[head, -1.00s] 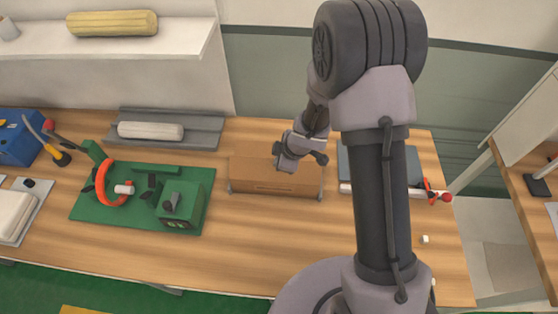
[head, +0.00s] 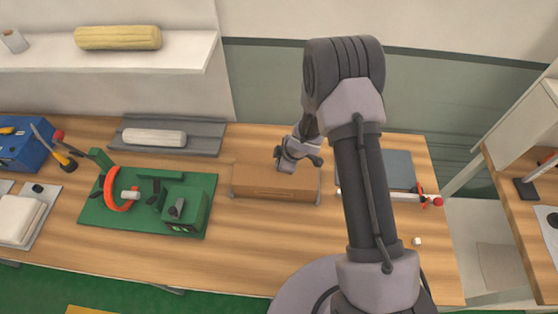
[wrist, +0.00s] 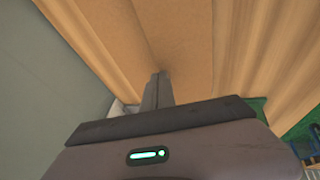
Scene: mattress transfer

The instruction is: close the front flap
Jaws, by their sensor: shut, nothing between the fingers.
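A brown cardboard box (head: 258,184) sits on the wooden table in the middle of the head view. Its long front side faces me, and short grey posts show at its ends. My gripper (head: 279,166) is at the back part of the box, over its top, in the head view. In the wrist view the shut fingers (wrist: 158,84) point at a plain brown cardboard surface (wrist: 180,40), with nothing between them. Whether the tips touch the cardboard cannot be told. The front flap cannot be told apart clearly from the rest of the box.
A green board (head: 98,213) with an orange ring and a green block lies left of the box. A grey tray (head: 205,140) with a white roll is behind it. A dark flat panel (head: 398,168) and a red-ended tool (head: 430,201) lie to the right. The front table strip is clear.

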